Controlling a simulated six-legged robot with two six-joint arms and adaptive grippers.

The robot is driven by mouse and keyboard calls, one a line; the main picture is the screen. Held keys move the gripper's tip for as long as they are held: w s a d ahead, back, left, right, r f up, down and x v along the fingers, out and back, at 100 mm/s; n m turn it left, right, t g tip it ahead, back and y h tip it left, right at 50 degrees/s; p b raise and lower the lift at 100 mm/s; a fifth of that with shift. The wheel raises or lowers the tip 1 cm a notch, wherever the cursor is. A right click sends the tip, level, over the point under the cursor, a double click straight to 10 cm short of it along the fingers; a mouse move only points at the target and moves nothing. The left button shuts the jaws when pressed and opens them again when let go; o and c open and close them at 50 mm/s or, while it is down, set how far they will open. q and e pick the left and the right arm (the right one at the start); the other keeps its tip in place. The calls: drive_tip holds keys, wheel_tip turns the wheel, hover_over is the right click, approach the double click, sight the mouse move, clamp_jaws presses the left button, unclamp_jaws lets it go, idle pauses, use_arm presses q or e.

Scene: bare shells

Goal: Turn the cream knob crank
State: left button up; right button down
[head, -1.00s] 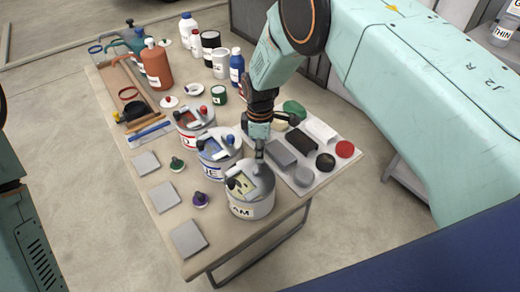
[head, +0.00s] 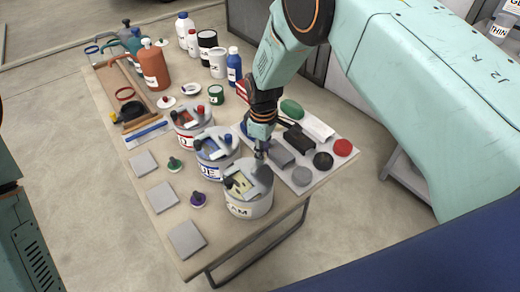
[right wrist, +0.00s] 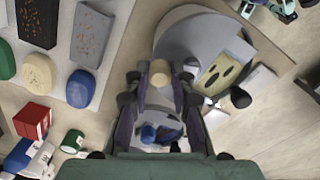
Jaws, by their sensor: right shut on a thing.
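The cream can (head: 248,208), grey with a label ending in "AM", stands at the near right edge of the table. Its lid carries a pale yellow window (head: 241,184) with dark fittings. My right gripper (head: 262,158) reaches down onto the far right part of this lid. In the right wrist view the cream knob (right wrist: 159,72) sits between the fingertips of the right gripper (right wrist: 160,84), which is shut on it. The crank arm below the knob is mostly hidden by the fingers. My left gripper is not in view.
The blue-labelled can (head: 216,160) and red-labelled can (head: 190,128) stand in a row beyond. A white board (head: 300,184) with several blocks and pads lies close on the right. Grey square tiles (head: 187,240) lie to the left. Bottles crowd the far end.

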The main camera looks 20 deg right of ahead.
drive_tip(key=m, duration=0.2)
drive_tip(key=s+m, duration=0.1)
drive_tip(key=d+m, duration=0.1)
drive_tip(key=m, duration=0.1)
drive_tip(key=shift+s+r+m, duration=0.1)
drive_tip(key=shift+s+m, duration=0.2)
drive_tip(key=shift+s, duration=0.05)
drive_tip(key=m, duration=0.1)
drive_tip(key=s+m, duration=0.1)
drive_tip(key=m, duration=0.1)
drive_tip(key=shift+s+a+m, duration=0.1)
drive_tip(key=shift+s+m, duration=0.05)
drive_tip(key=shift+m, duration=0.15)
drive_tip(key=m, duration=0.1)
drive_tip(key=s+m, duration=0.1)
drive_tip(key=shift+a+m, duration=0.1)
drive_tip(key=shift+m, duration=0.3)
drive_tip(key=m, duration=0.2)
drive_tip(key=s+a+m, duration=0.1)
drive_tip(key=m, duration=0.1)
drive_tip(key=shift+s, duration=0.15)
drive_tip(key=shift+s+a+m, duration=0.2)
drive_tip(key=shift+a+m, duration=0.05)
drive_tip(key=shift+m, duration=0.8)
drive_tip(key=shift+s+a+m, duration=0.15)
drive_tip(key=shift+a+m, duration=0.1)
drive_tip(key=shift+m, duration=0.8)
